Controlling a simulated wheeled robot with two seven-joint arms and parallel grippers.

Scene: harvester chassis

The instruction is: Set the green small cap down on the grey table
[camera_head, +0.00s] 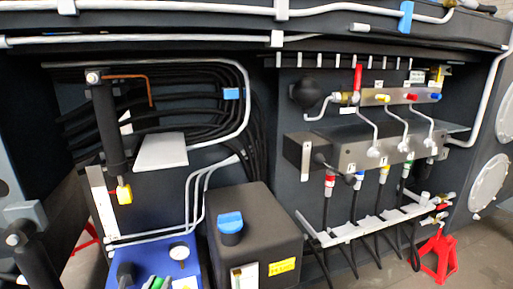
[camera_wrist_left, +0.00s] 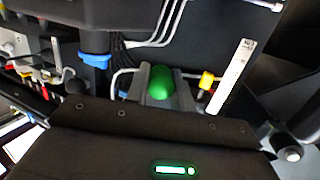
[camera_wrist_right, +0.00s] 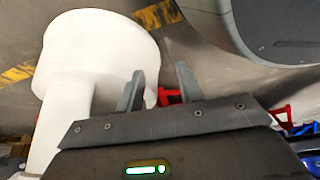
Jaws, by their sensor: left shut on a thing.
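The green small cap (camera_wrist_left: 160,84) is held between the grey fingers of my left gripper (camera_wrist_left: 161,73) in the left wrist view. That gripper is shut on it, with the dark chassis parts behind. I cannot make out the left gripper or the held cap for certain in the head view. My right gripper (camera_wrist_right: 160,74) is open in the right wrist view, with nothing between its fingers and the floor behind. I cannot pick out the grey table in any view.
A black tank with a blue cap (camera_head: 230,222) stands at the chassis. A dark upright cylinder (camera_head: 106,130) and a valve block (camera_head: 370,152) are on the chassis. A red stand (camera_head: 437,255) is at right.

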